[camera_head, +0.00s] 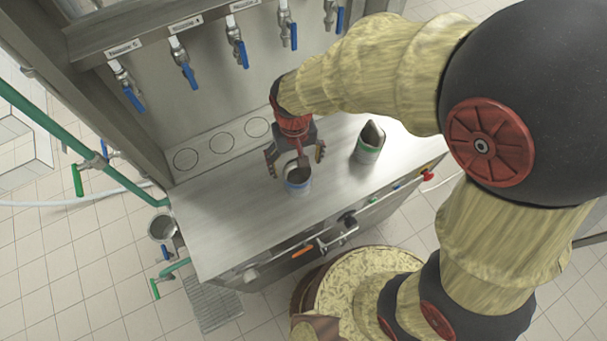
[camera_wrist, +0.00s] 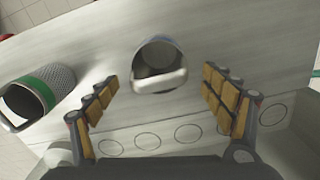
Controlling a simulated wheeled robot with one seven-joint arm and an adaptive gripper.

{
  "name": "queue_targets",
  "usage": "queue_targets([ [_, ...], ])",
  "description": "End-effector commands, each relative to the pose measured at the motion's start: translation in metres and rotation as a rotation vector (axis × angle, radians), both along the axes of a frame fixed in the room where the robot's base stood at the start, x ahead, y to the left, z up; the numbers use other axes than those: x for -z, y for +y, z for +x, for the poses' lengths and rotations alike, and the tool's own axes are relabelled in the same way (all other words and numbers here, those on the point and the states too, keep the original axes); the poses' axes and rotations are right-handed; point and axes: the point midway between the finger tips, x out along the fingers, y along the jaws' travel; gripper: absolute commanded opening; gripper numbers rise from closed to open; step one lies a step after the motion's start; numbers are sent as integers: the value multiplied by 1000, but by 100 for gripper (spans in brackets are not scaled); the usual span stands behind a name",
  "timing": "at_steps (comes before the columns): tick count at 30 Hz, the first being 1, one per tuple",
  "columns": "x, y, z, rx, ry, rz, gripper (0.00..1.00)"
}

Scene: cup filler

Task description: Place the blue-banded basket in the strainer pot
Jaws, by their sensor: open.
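The blue-banded basket (camera_head: 298,187) stands on the steel counter, a small grey cup shape with a blue band. In the wrist view the basket (camera_wrist: 158,58) shows between and beyond the fingertips, its pale rim or lip facing me. The band's colour is not clear there. My gripper (camera_head: 296,162) is open and empty, pointing down just behind and above the basket. In the wrist view its padded fingers (camera_wrist: 160,82) are spread to either side, apart from the basket. A round metal pot (camera_head: 161,227), possibly the strainer pot, hangs or stands off the counter's left end.
A green-banded mesh basket (camera_head: 368,152) stands to the right on the counter; it also shows in the wrist view (camera_wrist: 38,97). Several blue-handled taps (camera_head: 237,46) line the back wall above marked circles (camera_head: 221,142). The counter's left half (camera_head: 225,215) is clear.

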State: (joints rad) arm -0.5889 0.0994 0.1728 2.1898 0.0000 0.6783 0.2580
Motion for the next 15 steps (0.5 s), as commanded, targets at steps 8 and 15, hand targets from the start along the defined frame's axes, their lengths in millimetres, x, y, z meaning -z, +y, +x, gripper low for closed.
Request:
queue_targets([
  [8,27,-1,-1,5,3,-2,82],
  [15,59,-3,-1,5,5,-4,82],
])
